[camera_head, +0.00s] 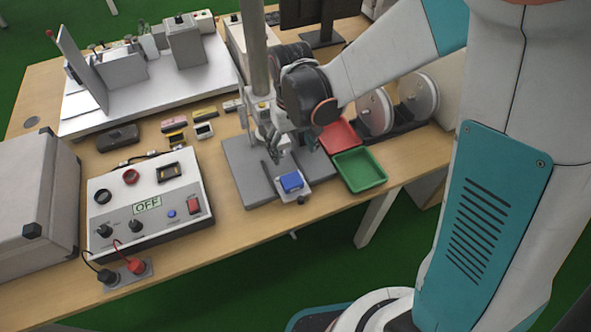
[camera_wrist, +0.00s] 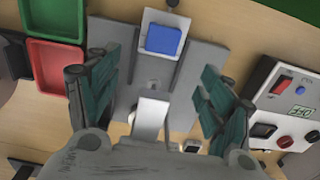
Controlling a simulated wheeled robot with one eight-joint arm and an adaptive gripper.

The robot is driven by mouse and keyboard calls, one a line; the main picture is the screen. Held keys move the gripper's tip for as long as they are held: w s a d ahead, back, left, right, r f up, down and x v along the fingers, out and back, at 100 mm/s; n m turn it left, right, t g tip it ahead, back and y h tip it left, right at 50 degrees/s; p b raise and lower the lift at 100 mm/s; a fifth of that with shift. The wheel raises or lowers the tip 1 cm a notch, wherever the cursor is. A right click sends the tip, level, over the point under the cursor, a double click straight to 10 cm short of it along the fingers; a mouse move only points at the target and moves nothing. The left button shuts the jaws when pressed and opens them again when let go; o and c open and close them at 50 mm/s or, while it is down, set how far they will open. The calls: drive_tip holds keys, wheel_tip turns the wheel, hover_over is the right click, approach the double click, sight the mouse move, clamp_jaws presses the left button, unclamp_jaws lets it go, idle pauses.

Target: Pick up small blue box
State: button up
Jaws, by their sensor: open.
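The small blue box (camera_head: 291,182) lies on a light plate at the front of a grey test stand (camera_head: 243,165). In the wrist view the blue box (camera_wrist: 164,39) sits ahead of my gripper (camera_wrist: 160,85), between the lines of its two teal-padded fingers. My gripper (camera_head: 285,150) is open and empty, behind the box in the head view and apart from it. The fingers are spread wide. In the head view my wrist hides part of the stand and makes the fingertips hard to make out.
A green tray (camera_head: 360,171) and a red tray (camera_head: 338,137) stand right of the stand. A vertical metal post (camera_head: 254,50) rises behind. A control box marked OFF (camera_head: 150,190) stands to the left, and a grey case (camera_head: 35,200) further left. The table's front edge is close to the box.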

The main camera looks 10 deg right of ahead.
drive_tip(key=b, duration=0.2)
hover_over(292, 180)
drive_tip(key=f, duration=0.7)
drive_tip(key=shift+w+d+f, duration=0.1)
drive_tip(key=shift+w+f, duration=0.15)
drive_tip(key=shift+f, duration=0.15)
drive_tip(key=shift+s+a+f+b, duration=0.1)
drive_tip(key=shift+f+b, duration=0.65)
drive_tip(key=shift+f, duration=0.6)
drive_tip(key=shift+s+a+f+b, duration=0.1)
drive_tip(key=shift+f+b, duration=0.65)
drive_tip(key=shift+f, duration=0.6)
drive_tip(key=shift+r, duration=0.1)
drive_tip(key=c, duration=1.1)
